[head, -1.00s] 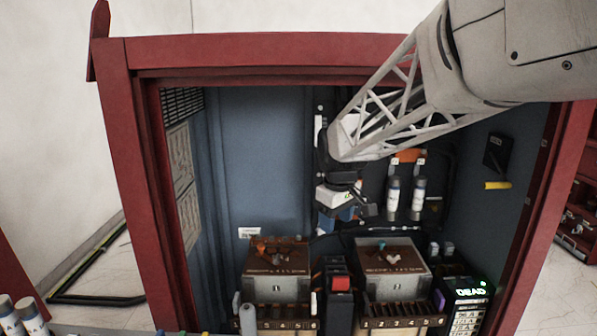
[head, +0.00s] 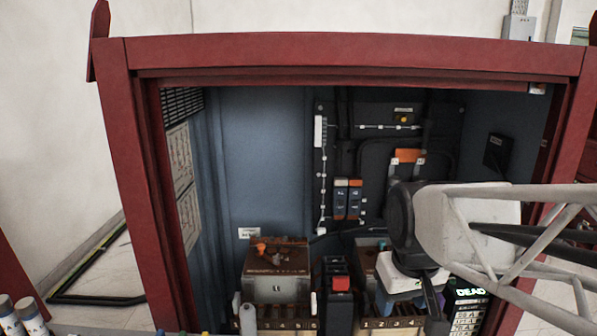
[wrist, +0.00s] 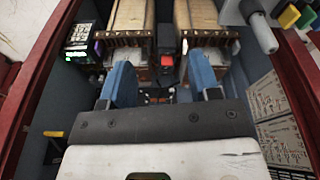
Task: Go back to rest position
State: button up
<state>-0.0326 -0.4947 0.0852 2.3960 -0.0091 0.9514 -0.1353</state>
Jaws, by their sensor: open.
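My gripper (wrist: 162,82) is open, with its two blue fingers apart and nothing between them. In the head view, its dark wrist joint (head: 402,215) and white body (head: 400,285) are in front of the right transformer box, and the fingers are mostly hidden. In the wrist view, the fingers are in front of the two brown transformer boxes (wrist: 127,14) (wrist: 203,15).
A red-framed cabinet (head: 350,50) surrounds the arm on its sides and top. The upper left interior is clear.

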jog(key=s+d+f+m, duration=0.1)
jog(key=s+f+m, duration=0.1)
jog(key=s, duration=0.6)
jog(key=shift+d+f, duration=0.25)
jog(key=shift+f, duration=0.3)
jog(key=shift+o, duration=0.2)
dwell(1.5)
